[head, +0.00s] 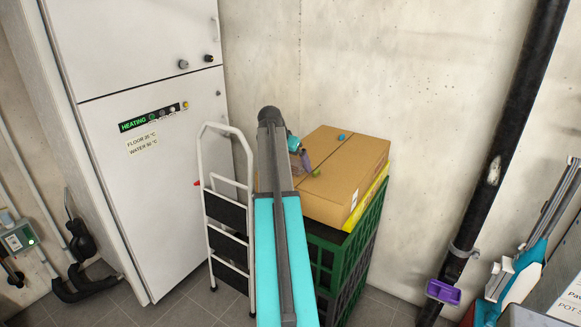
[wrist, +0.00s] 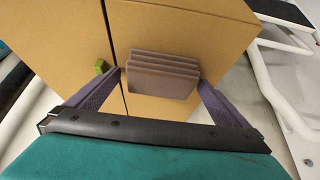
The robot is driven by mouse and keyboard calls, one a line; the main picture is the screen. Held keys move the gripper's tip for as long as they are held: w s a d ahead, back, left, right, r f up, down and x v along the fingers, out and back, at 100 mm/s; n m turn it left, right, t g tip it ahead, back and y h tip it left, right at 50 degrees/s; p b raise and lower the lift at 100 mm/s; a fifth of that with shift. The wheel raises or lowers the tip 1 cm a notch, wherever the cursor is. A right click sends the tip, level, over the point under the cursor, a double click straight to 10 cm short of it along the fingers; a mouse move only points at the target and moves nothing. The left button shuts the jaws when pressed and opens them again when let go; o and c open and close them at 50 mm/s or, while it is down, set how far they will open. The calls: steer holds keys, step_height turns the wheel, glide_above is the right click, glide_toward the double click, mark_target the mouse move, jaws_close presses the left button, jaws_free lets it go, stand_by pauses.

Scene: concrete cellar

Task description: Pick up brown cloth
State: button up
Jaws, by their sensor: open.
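The brown cloth (wrist: 163,72) is a folded, layered stack on top of the cardboard box (wrist: 205,25), seen in the wrist view. My gripper (wrist: 159,80) is open, with one purple finger to the left of the cloth and the other to its right. The cloth lies between the fingertips or just beyond them; I cannot tell whether they touch it. In the head view my gripper (head: 303,158) is over the left part of the box, and my arm and gripper largely hide the cloth there.
A small green block (wrist: 101,66) lies on the box by the left finger. A small blue item (head: 342,137) lies farther back on the box. The box rests on a yellow-edged item (head: 366,199) over green crates (head: 355,250). A white step ladder (head: 207,170) stands left; concrete wall behind.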

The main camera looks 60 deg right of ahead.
mark_target(294, 159)
steer(key=c, duration=1.1)
steer(key=shift+r, duration=0.1)
steer(key=shift+r+b, duration=0.95)
steer(key=shift+r, duration=0.5)
steer(key=shift+s+a+r, duration=0.1)
steer(key=shift+r, duration=0.05)
steer(key=s+a+b, duration=0.1)
steer(key=s+a, duration=0.2)
steer(key=s+a+r+b, duration=0.1)
steer(key=s+a+b, duration=0.1)
steer(key=s+a, duration=0.2)
steer(key=s+a+b, duration=0.1)
steer(key=s+a, duration=0.3)
steer(key=shift+s+r+b, duration=0.15)
steer(key=shift+r+b, duration=0.15)
steer(key=shift+b, duration=0.05)
